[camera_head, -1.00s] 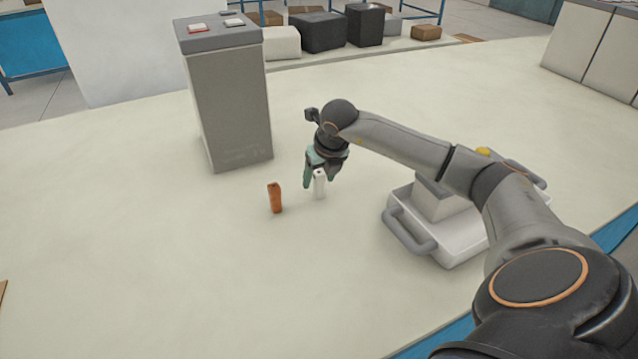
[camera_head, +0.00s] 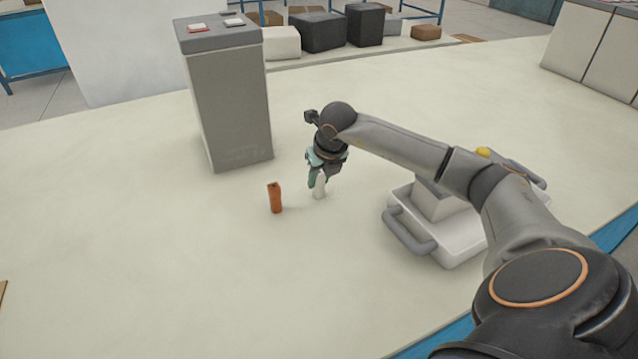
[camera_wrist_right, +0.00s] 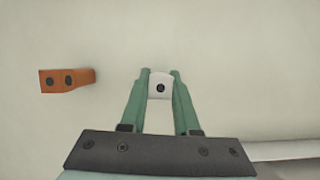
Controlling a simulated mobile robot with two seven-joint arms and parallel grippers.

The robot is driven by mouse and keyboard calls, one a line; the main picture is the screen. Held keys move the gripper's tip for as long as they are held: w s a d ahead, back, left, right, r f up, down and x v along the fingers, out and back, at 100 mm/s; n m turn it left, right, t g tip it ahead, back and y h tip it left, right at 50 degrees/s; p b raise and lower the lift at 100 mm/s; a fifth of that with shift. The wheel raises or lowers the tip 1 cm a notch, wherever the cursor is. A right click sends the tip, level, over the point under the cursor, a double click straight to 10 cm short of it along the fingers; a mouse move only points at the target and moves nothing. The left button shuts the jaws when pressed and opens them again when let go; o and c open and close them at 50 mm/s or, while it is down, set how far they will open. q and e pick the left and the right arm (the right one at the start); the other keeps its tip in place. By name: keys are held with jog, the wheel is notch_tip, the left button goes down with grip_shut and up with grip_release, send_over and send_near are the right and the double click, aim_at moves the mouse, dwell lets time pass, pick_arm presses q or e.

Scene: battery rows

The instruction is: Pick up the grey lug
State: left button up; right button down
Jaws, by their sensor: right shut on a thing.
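The grey lug (camera_head: 320,189) is a small, pale upright piece on the light work surface. In the right wrist view the lug (camera_wrist_right: 160,88) shows its pale top with one dark hole, between the green fingers. My right gripper (camera_head: 318,181) comes down over the lug from above and is shut on it. The same gripper (camera_wrist_right: 160,78) has one finger against each side of it. The lug's upper part is partly hidden by the fingers in the head view. My left gripper is not in view.
An orange upright piece (camera_head: 275,198) stands just left of the lug and also shows in the wrist view (camera_wrist_right: 67,79). A tall grey box (camera_head: 230,110) stands behind it. A white case with handles (camera_head: 462,248) lies to the right.

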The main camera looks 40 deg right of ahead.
aim_at(320, 173)
jog(key=shift+r, duration=0.15)
jog(key=shift+r, duration=0.25)
jog(key=r, duration=0.3)
jog(key=shift+s+r, duration=0.1)
jog(key=shift+s, duration=0.15)
jog(key=s+a+r+b, duration=0.2)
jog(key=s+a+r, duration=0.1)
jog(key=s+r, duration=0.6)
jog(key=s, duration=0.4)
jog(key=shift+s, duration=0.1)
